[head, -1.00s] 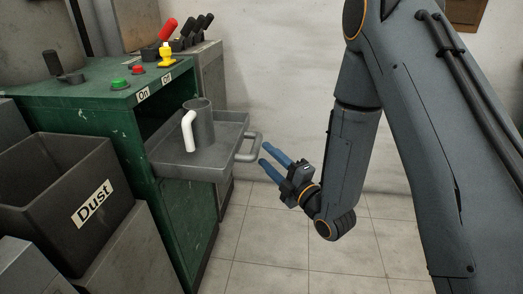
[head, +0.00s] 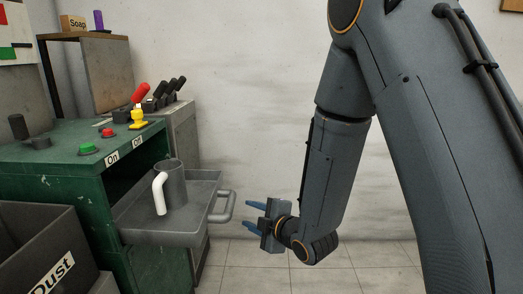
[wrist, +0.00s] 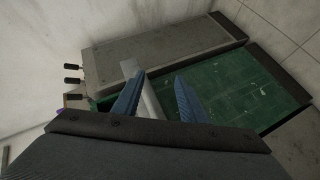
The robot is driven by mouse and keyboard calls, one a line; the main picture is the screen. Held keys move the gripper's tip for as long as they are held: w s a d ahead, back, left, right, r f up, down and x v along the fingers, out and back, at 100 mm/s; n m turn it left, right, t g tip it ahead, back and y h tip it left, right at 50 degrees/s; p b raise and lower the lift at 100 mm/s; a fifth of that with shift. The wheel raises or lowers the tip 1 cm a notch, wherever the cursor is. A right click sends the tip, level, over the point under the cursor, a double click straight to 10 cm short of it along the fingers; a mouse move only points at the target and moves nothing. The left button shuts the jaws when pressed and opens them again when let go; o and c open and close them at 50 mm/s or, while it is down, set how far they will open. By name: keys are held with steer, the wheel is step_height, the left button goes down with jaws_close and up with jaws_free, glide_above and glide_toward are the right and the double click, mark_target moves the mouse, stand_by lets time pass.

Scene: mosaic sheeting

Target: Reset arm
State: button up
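My gripper (head: 247,217) is open and empty, with its two blue fingers pointing left. It is just right of the drawer's handle in the head view and appears apart from it. My arm bends down from the upper right. In the wrist view the gripper (wrist: 159,78) shows its fingers spread, with a pale grey bar, probably the drawer handle (wrist: 150,103), behind the gap. The grey drawer (head: 150,234) is pulled out of the green cabinet (head: 65,172) and holds a grey mug (head: 176,183) with a white handle.
The green cabinet top carries a green button (head: 87,149), a red button (head: 108,132) and a yellow knob (head: 139,118). Black and red levers (head: 139,93) stand behind. A dark Dust bin (head: 35,240) is at the lower left. The floor (head: 255,270) below my gripper looks clear.

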steer(key=s+d+r+m+g+h, duration=0.35)
steer(key=s+m, duration=0.25)
steer(key=s, duration=0.4)
steer(key=s+d+r+m+g+h, duration=0.25)
steer(key=s+d+m+g, duration=0.2)
steer(key=s, duration=0.65)
steer(key=s+d+r+m+g+h, duration=0.2)
steer(key=s+d+r+m+g, duration=0.15)
steer(key=s+m, duration=0.5)
steer(key=s+d+r+m+p, duration=0.1)
steer(key=d+r+p, duration=1)
steer(key=p, duration=1)
steer(key=shift+s+r, duration=0.2)
steer(key=shift+r, duration=0.3)
